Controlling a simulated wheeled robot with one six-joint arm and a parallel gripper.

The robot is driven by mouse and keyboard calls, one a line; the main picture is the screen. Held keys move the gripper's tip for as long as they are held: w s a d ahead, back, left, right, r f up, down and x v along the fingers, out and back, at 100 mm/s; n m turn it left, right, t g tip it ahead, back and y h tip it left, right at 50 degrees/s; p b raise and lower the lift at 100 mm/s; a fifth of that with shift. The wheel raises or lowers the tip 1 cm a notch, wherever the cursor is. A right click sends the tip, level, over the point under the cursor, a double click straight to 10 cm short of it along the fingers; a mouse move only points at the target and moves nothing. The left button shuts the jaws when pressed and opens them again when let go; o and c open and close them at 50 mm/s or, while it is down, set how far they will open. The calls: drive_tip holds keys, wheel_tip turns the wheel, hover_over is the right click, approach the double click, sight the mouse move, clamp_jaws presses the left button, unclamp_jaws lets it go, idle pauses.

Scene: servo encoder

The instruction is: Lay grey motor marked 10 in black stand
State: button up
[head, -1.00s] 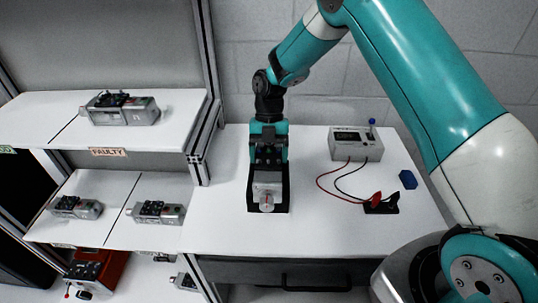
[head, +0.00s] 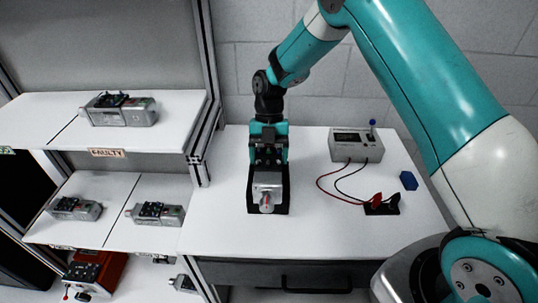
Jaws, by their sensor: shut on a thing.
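The grey motor (head: 267,185) lies lengthwise in the black stand (head: 283,205) on the white table, its round front end with a red mark facing the camera. The stand's black edges show on both sides of the motor. Any number on it is too small to read. My gripper (head: 267,165) comes down from above and is shut on the rear part of the motor. The fingertips are partly hidden by the motor and the gripper body.
A tester box (head: 356,145) with red and black leads stands at the back right of the table (head: 225,225). The lead clips (head: 382,204) and a blue block (head: 408,180) lie at right. Several other motors rest on the shelves (head: 108,182) at left, one above the FAULTY label.

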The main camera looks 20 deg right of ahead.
drive_tip(key=shift+f+b, duration=1.25)
drive_tip(key=shift+f, duration=0.05)
idle(0.4)
drive_tip(key=o, duration=1.3)
drive_tip(key=shift+w+d+r, duration=0.1)
drive_tip(key=shift+w+r, duration=0.05)
drive_tip(key=shift+r, duration=0.2)
drive_tip(key=shift+p+v, duration=1.75)
drive_tip(key=shift+v, duration=6.6)
